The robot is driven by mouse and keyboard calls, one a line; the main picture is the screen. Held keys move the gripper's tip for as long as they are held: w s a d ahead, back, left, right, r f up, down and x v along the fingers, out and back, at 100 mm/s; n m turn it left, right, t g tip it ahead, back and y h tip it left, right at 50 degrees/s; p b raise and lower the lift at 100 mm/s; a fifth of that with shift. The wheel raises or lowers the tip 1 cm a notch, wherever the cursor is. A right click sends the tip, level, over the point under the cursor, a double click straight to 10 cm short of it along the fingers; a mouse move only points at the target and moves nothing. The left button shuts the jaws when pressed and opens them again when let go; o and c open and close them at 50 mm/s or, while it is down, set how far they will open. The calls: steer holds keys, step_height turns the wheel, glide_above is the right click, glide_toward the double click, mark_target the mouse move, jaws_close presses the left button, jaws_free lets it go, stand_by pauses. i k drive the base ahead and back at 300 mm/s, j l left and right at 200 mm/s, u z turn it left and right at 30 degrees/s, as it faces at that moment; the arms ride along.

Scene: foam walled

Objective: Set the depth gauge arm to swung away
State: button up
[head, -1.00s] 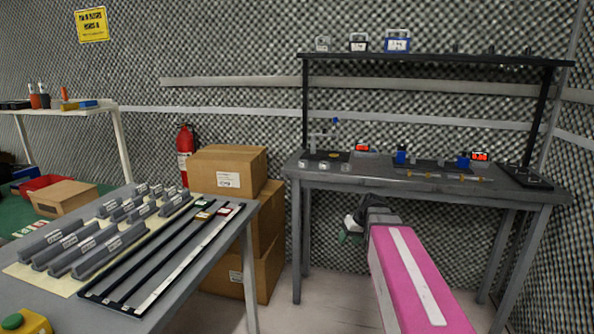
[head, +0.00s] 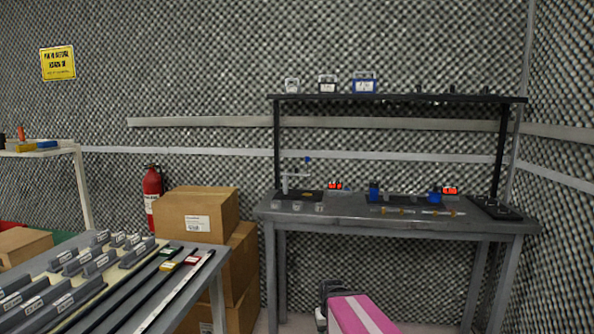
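A small light-grey gauge stand (head: 285,183) with a post and a horizontal arm reaching right stands at the left end of the grey workbench (head: 345,211). A blue knob (head: 308,160) shows above the arm's outer end. A dark plate lies below it. I take this as the depth gauge; its fine parts are too small to read. My gripper (head: 321,318) is low in front of the bench, below its top and well apart from the gauge. Its fingers are mostly hidden by my pink arm and the picture's lower edge.
Red displays (head: 450,190), blue blocks (head: 374,192) and a black tray (head: 495,208) share the bench. A black shelf (head: 400,98) spans above. Boxes (head: 197,213) and a table of grey blocks and rails stand left. Three small clear pieces line the bench's front left.

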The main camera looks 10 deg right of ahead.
mark_target(296, 173)
steer(key=i, duration=0.9)
steer(key=k+j, duration=0.1)
steer(key=k, duration=0.25)
steer(key=k+j+u, duration=0.1)
steer(key=k, duration=0.3)
steer(key=i+l, duration=0.2)
steer(key=i, duration=0.3)
